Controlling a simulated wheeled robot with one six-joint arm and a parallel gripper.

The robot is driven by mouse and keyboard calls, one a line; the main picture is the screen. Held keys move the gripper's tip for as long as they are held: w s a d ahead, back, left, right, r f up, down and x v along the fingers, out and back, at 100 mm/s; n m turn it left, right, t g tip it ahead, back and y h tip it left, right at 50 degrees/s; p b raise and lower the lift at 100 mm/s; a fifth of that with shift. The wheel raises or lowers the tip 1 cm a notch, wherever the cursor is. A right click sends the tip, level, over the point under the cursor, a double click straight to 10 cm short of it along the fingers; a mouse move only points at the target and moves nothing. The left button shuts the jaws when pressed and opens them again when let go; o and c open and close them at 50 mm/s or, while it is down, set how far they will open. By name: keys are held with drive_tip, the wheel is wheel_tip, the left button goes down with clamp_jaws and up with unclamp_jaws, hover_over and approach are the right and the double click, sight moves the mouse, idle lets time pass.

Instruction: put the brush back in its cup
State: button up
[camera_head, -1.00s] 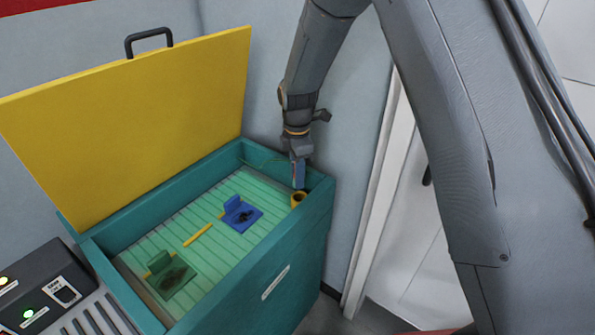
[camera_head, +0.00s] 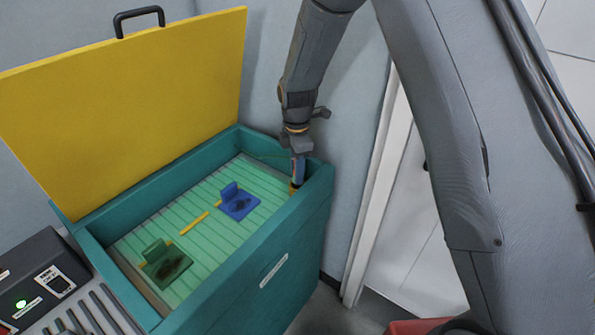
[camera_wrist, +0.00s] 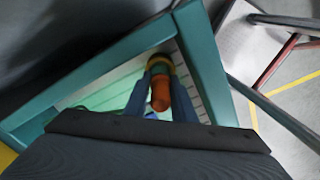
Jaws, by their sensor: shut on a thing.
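My gripper (camera_head: 298,175) points down in the right back corner of the teal box, with its fingers at the yellow cup (camera_head: 294,190). In the wrist view, its two blue fingers (camera_wrist: 160,88) are shut on the brush, whose orange-brown handle end (camera_wrist: 160,97) faces the camera. The cup's yellow rim (camera_wrist: 158,58) shows just beyond the handle. The brush's lower end is hidden, and I cannot tell how deep it sits in the cup. In the head view the fingers cover most of the cup.
The teal box (camera_head: 250,255) has walls close around the gripper and a raised yellow lid (camera_head: 120,110). On its slatted green floor lie a blue holder (camera_head: 238,203), a green holder (camera_head: 166,263) and a yellow stick (camera_head: 194,224). A control panel (camera_head: 40,280) stands at left.

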drive_tip(key=shift+f, duration=0.1)
drive_tip(key=shift+f+b, duration=0.5)
drive_tip(key=shift+f, duration=0.45)
drive_tip(key=o, duration=1.1)
drive_tip(key=shift+r, duration=0.1)
drive_tip(key=shift+o, duration=0.2)
drive_tip(key=shift+r, duration=0.15)
drive_tip(key=shift+r+p, duration=2.7)
drive_tip(key=shift+r, duration=1.95)
drive_tip(key=shift+d, duration=0.1)
